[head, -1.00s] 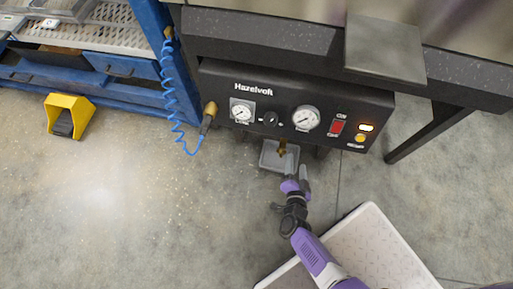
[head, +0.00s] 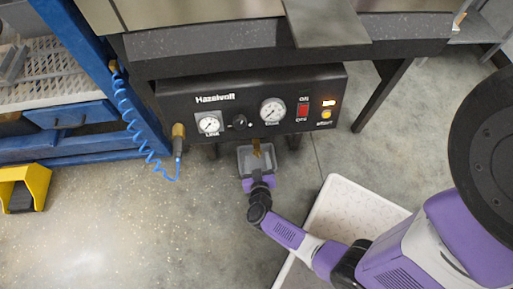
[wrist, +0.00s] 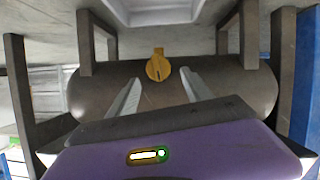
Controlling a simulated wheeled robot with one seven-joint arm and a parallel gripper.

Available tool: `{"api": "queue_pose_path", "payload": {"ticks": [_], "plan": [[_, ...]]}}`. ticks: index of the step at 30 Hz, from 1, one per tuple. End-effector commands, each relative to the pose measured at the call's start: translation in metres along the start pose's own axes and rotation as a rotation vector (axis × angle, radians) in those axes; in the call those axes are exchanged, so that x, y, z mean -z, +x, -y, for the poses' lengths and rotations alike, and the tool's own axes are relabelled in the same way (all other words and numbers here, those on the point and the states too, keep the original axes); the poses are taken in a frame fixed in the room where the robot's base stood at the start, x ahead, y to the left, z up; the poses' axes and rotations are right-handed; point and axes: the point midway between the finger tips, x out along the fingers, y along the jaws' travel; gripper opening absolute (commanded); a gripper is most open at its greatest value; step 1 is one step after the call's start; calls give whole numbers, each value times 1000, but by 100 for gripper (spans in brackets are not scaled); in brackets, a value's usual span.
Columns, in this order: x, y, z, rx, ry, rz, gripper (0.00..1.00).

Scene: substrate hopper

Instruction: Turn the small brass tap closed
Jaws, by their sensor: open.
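The small brass tap (wrist: 158,68) sits on a dark rounded tank (wrist: 95,90) in the wrist view. Its round yellow face carries a short dark mark, and a stub points up in the picture. My gripper (wrist: 160,80) is open, with one grey finger on each side below the tap and an empty gap between them. I cannot tell whether a finger touches it.
The black panel (head: 180,105) holds two gauges, a dark knob (head: 239,122) and a red switch (head: 303,110). A coiled blue hose (head: 135,125) hangs at the left, beside a blue bench. A yellow pedal (head: 35,180) is on the floor. Dark legs flank the tank in the wrist view.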

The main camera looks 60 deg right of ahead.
Motion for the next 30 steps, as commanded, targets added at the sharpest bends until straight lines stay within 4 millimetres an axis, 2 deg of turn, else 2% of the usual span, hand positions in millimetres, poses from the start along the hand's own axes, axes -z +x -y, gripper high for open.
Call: {"api": "queue_pose_path", "payload": {"ticks": [1, 3, 9, 19, 20, 28, 30], "plan": [[-2, 11, 0, -2, 1, -3, 58], [-2, 21, 0, -1, 0, -2, 58], [-2, 39, 0, -2, 1, 0, 58], [0, 42, 0, 0, 1, 0, 58], [0, 42, 0, -1, 1, 0, 54], [0, 42, 0, 0, 1, 0, 1], [0, 42, 0, 0, 2, 0, 0]]}}
